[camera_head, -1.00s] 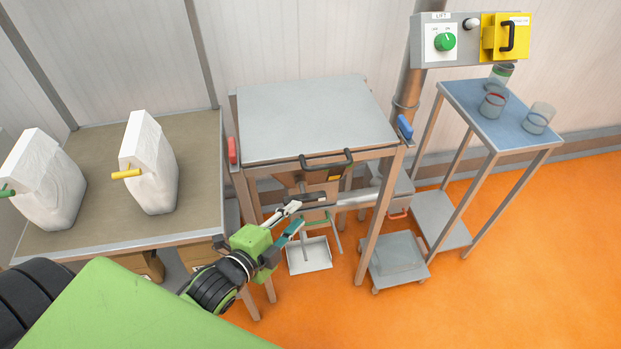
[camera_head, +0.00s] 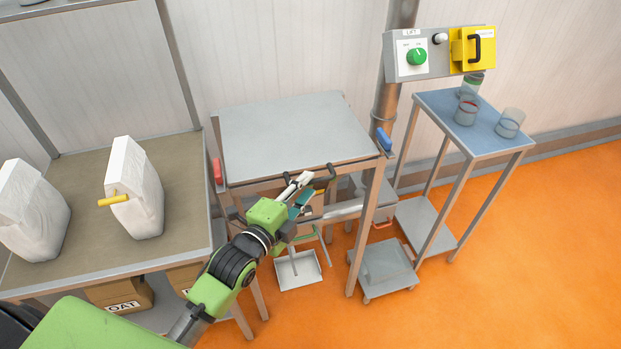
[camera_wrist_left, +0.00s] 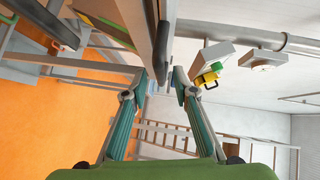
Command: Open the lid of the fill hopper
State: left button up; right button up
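The fill hopper's lid (camera_head: 295,130) is a flat grey panel, lying closed on the hopper frame. A black bar handle (camera_head: 331,172) sits at its front edge, partly hidden by my left gripper. My left gripper (camera_head: 303,186) is at the handle's left part, just in front of the lid's edge. In the left wrist view the left gripper's (camera_wrist_left: 158,92) teal fingers are apart, with a dark bar end close ahead of their tips. I cannot tell whether they touch the handle. My right gripper is not in view.
A red clamp (camera_head: 217,171) and a blue clamp (camera_head: 384,139) are at the lid's sides. White sacks (camera_head: 136,188) stand on the left table (camera_head: 90,255). A control box (camera_head: 430,55) and a blue-topped table (camera_head: 440,102) with beakers are at right.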

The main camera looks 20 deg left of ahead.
pick_arm(q)
jog(key=shift+x, duration=1.5)
jog(key=shift+c, duration=0.2)
grip_shut()
